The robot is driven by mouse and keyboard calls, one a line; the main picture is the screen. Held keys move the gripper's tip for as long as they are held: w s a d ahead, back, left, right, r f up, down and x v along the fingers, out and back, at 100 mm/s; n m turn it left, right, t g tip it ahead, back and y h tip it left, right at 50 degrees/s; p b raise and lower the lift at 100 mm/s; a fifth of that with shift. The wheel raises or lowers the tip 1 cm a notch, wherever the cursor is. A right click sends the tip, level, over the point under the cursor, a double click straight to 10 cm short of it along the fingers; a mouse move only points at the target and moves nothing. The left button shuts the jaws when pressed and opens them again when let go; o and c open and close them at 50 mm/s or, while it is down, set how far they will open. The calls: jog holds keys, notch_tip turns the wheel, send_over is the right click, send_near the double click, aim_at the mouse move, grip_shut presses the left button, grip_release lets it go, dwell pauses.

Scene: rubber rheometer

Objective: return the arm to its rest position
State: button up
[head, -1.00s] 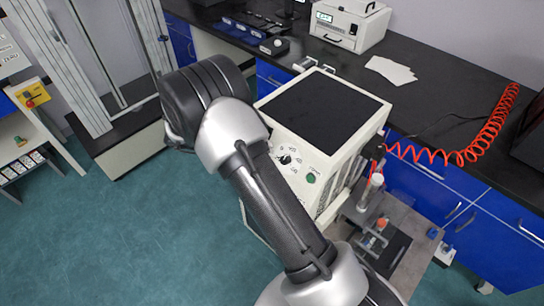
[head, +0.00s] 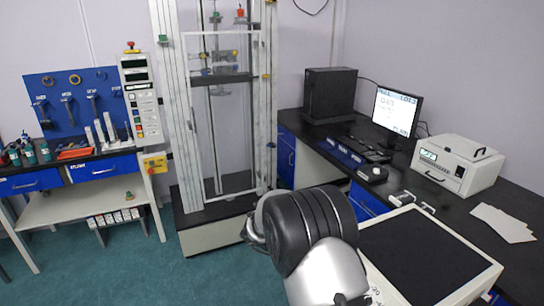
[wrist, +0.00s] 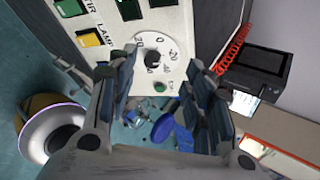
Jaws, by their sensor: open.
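My gripper (wrist: 160,98) shows in the wrist view with its two dark fingers apart and nothing visible between them. Behind the fingers is a white panel with a round dial (wrist: 152,59) and coloured buttons. In the head view my arm's dark joint and pale link rise at the bottom middle, in front of the white box-shaped machine (head: 425,258) with a black top. My gripper is out of the head view.
A tall test frame (head: 218,190) stands behind my arm. A dark bench holds a white instrument (head: 457,165), a monitor (head: 396,110) and paper sheets (head: 503,222). A tool bench (head: 82,200) is at left. Open green floor (head: 120,265) lies before it. A red coiled hose (wrist: 232,50) shows in the wrist view.

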jog(key=w+a+r+n+t+y, duration=0.1)
jog(key=w+r+n+t, duration=0.3)
jog(key=r, duration=0.3)
jog(key=w+a+r+n+t+y, duration=0.1)
jog(key=w+r+n+t+y, duration=0.15)
jog(key=r, duration=0.35)
jog(key=w+r+n+t+y, duration=0.1)
jog(key=w+r+n+t, duration=0.3)
jog(key=r, duration=0.3)
jog(key=s+a+r+n+t+y, duration=0.3)
jog(key=s+a+r+n+y, duration=0.45)
jog(key=n, duration=0.45)
jog(key=s+a+n+g+y, duration=0.1)
jog(key=s+a+n+g, duration=0.25)
jog(key=s+n, duration=0.95)
jog(key=s+d+f+n+g+h, duration=0.1)
jog(key=s+d+f, duration=0.3)
jog(key=s, duration=0.6)
jog(key=s+d+f+n+g+h, duration=0.1)
jog(key=s+d+f+n+g, duration=0.1)
jog(key=s, duration=0.8)
notch_tip(320, 180, down, 2)
jog(key=shift+s+d+f+g+h, duration=0.2)
jog(key=shift+s+d+g+h, duration=0.2)
jog(key=shift+d+g, duration=0.6)
jog(key=shift+w+a, duration=0.1)
jog(key=shift+a, duration=0.1)
jog(key=shift+c, duration=0.2)
